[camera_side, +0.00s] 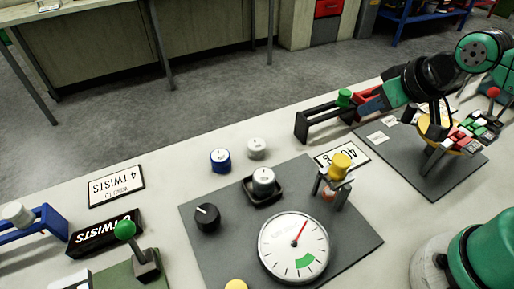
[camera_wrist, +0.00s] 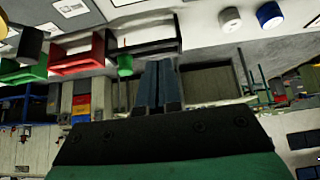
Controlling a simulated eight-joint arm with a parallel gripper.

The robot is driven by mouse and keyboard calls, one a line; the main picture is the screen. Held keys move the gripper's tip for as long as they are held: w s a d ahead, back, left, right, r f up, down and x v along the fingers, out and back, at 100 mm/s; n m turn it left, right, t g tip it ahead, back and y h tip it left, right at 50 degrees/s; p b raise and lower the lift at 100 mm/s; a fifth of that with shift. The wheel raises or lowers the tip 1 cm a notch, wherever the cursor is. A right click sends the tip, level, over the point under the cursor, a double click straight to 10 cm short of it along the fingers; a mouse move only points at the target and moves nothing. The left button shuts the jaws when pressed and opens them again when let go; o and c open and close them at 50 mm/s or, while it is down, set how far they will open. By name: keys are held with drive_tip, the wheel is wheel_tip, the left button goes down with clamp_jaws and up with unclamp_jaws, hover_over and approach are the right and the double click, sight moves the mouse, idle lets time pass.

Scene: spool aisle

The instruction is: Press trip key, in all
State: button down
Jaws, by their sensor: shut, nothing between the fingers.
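No key in view carries a label that I can read as the trip key. A cluster of small red, green, white and black keys (camera_side: 474,136) sits on the bench at the right of the side view, below my arm. My gripper (camera_side: 368,104) is shut and empty, its blue-grey fingers reaching left beside a green knob (camera_side: 343,97) on a dark open frame (camera_side: 318,123). In the wrist view the closed fingers (camera_wrist: 159,72) reach towards the dark frame (camera_wrist: 150,48), with the green knob (camera_wrist: 125,64) to their left. Contact cannot be told.
A grey panel with a white dial (camera_side: 294,246), a black knob (camera_side: 207,218) and a yellow-topped post (camera_side: 340,166) fills the middle. Blue (camera_side: 220,160) and grey cylinders (camera_side: 257,148) stand behind it. A green-knobbed lever (camera_side: 125,230) is at lower left. A red frame (camera_wrist: 75,55) is near my fingers.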

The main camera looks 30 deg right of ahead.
drive_tip(key=n+g+y, duration=0.5)
drive_tip(key=n+y, duration=0.2)
drive_tip(key=n, duration=1.6)
hover_over(238, 282)
drive_tip(key=s, duration=0.1)
drive_tip(key=shift+a+f, duration=0.1)
drive_tip(key=shift+f, duration=0.3)
drive_tip(key=shift+f, duration=0.1)
drive_tip(key=shift+f, duration=4.3)
drive_tip(key=shift+f, duration=0.2)
